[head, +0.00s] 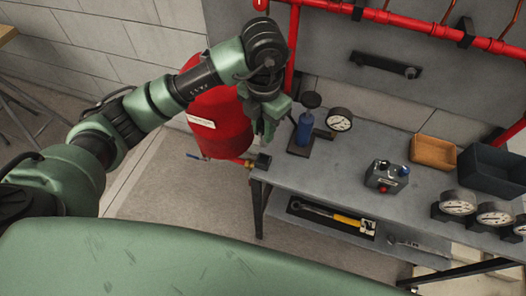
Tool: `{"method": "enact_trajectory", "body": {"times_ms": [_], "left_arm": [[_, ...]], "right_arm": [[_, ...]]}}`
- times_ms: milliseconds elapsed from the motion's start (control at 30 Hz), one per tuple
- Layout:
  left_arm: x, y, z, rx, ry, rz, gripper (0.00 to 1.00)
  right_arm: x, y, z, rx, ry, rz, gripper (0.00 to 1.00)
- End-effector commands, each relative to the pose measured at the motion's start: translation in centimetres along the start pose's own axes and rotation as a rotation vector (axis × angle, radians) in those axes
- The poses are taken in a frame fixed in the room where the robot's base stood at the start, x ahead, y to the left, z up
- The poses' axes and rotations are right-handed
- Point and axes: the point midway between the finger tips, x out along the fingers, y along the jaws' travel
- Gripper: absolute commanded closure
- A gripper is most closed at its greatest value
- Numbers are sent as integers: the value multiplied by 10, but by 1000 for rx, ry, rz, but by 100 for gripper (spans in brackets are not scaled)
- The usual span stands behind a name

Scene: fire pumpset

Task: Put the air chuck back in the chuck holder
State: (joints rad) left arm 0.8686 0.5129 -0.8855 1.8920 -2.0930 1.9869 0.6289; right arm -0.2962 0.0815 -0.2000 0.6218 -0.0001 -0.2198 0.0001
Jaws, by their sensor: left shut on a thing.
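My left gripper (265,132) points down in front of the red tank's right side, just above the bench's left corner. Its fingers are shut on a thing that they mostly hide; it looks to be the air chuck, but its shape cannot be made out. My right gripper is not in view.
A red tank (221,125) stands left of the bench (330,172). A blue pump (305,128) with a gauge (340,119) stands right of the gripper. A grey control box (384,176), more gauges and two bins (433,151) are further right. A red pipe runs above.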

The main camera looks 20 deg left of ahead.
Motion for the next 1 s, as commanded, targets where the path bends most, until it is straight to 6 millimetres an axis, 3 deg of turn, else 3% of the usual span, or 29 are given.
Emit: {"method": "enact_trajectory", "body": {"times_ms": [200, 600, 1000], "left_arm": [[45, 1, -1, 0, 2, 2, 100], [92, 1, 0, -1, 1, 2, 100], [102, 1, 0, 2, -2, 3, 100]], "right_arm": [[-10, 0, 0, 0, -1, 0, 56], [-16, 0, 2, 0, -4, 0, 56], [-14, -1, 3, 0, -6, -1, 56]]}}
